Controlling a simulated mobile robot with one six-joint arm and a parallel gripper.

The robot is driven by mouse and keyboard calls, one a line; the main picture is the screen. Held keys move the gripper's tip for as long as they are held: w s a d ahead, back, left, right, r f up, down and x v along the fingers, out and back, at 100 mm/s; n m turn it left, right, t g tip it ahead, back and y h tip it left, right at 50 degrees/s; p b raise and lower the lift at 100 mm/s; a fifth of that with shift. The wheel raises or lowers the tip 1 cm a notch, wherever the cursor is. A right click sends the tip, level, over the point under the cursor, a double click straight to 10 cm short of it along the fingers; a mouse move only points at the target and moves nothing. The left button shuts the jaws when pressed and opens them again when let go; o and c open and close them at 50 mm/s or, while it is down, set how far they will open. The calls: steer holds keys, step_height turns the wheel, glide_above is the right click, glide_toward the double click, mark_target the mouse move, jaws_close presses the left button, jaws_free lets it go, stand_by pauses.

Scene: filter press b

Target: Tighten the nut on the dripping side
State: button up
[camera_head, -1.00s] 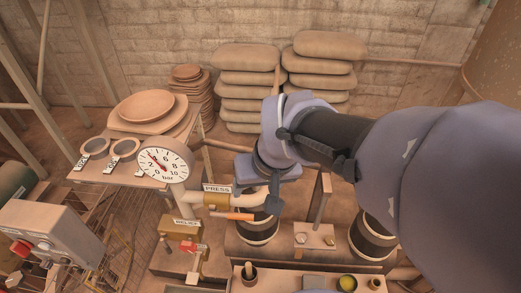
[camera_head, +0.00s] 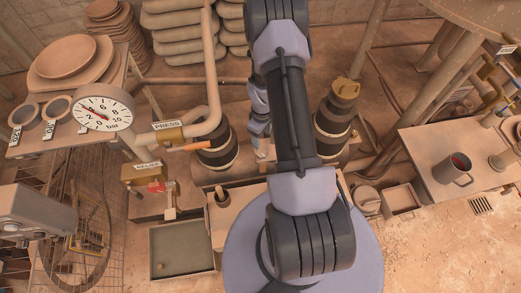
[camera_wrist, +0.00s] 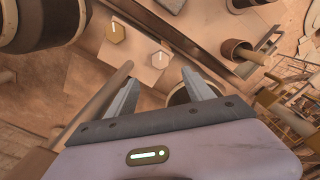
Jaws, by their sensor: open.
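Two hex nuts, one yellowish (camera_wrist: 115,33) and one paler (camera_wrist: 160,58), sit side by side on a light plate (camera_wrist: 140,60) in the wrist view. Each has a white mark on top. My gripper (camera_wrist: 160,75) is open, its two fingers apart with nothing between them. The paler nut shows just beyond and between the fingertips; the yellowish one is farther left. In the head view my arm hides the nuts and most of the gripper. I cannot make out any drip, so the dripping side cannot be told.
A pressure gauge (camera_head: 103,107) stands left of an orange-handled PRESS valve (camera_head: 200,147) and a red RELIEF valve (camera_head: 157,186). A dark banded cylinder (camera_head: 333,125) stands right of my arm. A shallow grey tray (camera_head: 185,232) lies in front. A mug (camera_head: 455,168) stands on the right-hand table.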

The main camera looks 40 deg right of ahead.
mark_target(262, 153)
step_height(262, 153, down, 12)
steer(key=b, duration=0.3)
steer(key=shift+r, duration=0.15)
steer(key=shift+c, duration=0.4)
jaws_close()
steer(key=shift+m, duration=0.3)
steer(key=m+b, duration=0.1)
steer(key=m, duration=0.1)
steer(key=shift+m, duration=0.3)
steer(key=shift+m+b, duration=0.6)
steer(key=shift+m, duration=0.9)
